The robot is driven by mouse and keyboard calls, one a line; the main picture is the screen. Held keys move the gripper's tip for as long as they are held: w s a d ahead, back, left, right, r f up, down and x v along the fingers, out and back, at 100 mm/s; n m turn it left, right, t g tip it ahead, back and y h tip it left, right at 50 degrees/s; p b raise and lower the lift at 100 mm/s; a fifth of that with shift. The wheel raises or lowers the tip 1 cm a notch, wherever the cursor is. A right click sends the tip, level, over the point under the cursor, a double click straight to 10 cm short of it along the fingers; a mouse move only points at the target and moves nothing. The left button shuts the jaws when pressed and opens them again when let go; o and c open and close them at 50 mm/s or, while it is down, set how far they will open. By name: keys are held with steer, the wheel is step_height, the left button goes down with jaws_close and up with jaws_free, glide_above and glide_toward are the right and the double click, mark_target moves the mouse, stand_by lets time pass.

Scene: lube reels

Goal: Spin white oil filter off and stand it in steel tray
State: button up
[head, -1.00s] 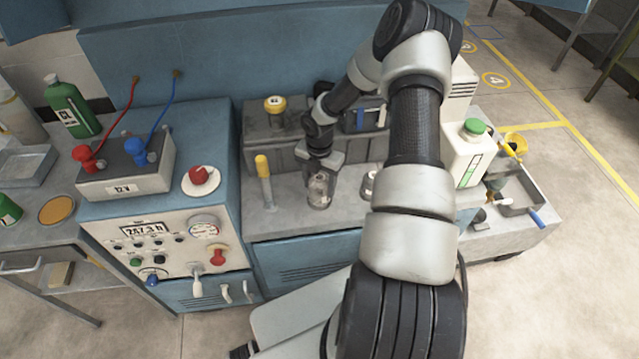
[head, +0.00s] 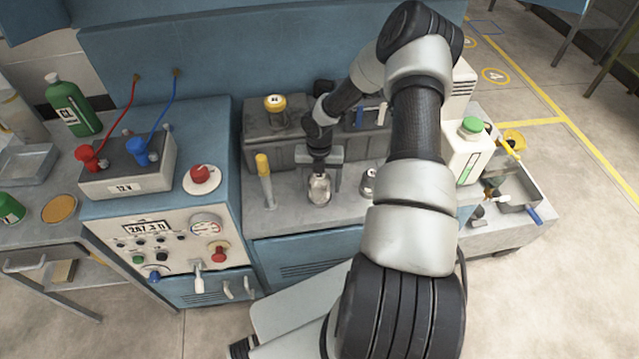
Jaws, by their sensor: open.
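A pale, shiny canister (head: 319,190), which looks like the white oil filter, stands upright on the grey ledge in front of the engine block. My gripper (head: 321,176) points down over it, open, with a finger to either side of its top. I cannot tell whether the fingers touch it. A second small pale round part (head: 368,177) is to its right, partly hidden by my arm. An empty grey metal tray (head: 24,166) lies on the left bench; it looks like the steel tray.
A yellow-topped dipstick tube (head: 264,178) stands close left of my gripper. A yellow cap (head: 275,103) sits on the block behind. The blue control cabinet with a battery (head: 128,172) is between ledge and left bench. A green-capped white jug (head: 467,150) stands right.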

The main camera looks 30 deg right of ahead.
step_height(320, 180, up, 22)
steer(key=r+p, duration=0.1)
steer(key=p, duration=0.5)
step_height(320, 180, down, 23)
steer(key=m+b, duration=1.1)
steer(key=m, duration=1.9)
steer(key=shift+w+f+m, duration=0.1)
steer(key=shift+m, duration=0.3)
